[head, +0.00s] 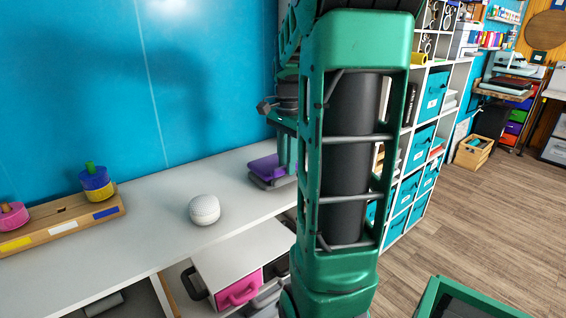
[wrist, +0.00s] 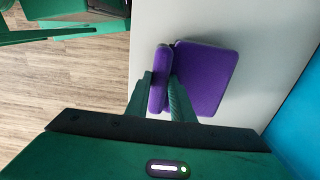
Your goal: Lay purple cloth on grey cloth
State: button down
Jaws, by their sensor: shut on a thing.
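The purple cloth (head: 264,166) is a thick folded pad on the white counter, partly hidden behind my arm in the head view. The grey cloth (head: 262,183) shows as a dark edge directly under it. In the wrist view, a narrow purple strip (wrist: 157,90) sits between my fingers, beside a wider flat purple pad (wrist: 207,75). I cannot tell whether strip and pad are one piece. My gripper (wrist: 160,82) is shut on the purple strip, low at the counter. The grey cloth is not clearly seen in the wrist view.
A white ball (head: 204,210) sits on the counter (head: 150,232) left of the cloths. A wooden peg board (head: 62,220) with coloured rolls stands further left. The blue wall (head: 90,90) borders the back. A shelf unit (head: 425,135) with teal bins stands to the right.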

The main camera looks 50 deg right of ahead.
jog(key=shift+f, duration=0.35)
jog(key=c, duration=1.5)
grip_release()
jog(key=shift+o, duration=0.2)
notch_tip(320, 180, up, 11)
jog(key=s+a+f+n, duration=1.3)
jog(key=a+f+n, duration=0.1)
jog(key=a, duration=0.3)
jog(key=shift+s+a+f, duration=0.15)
jog(key=shift+s+f, duration=0.25)
jog(key=shift+f, duration=0.45)
jog(key=shift+c, duration=0.6)
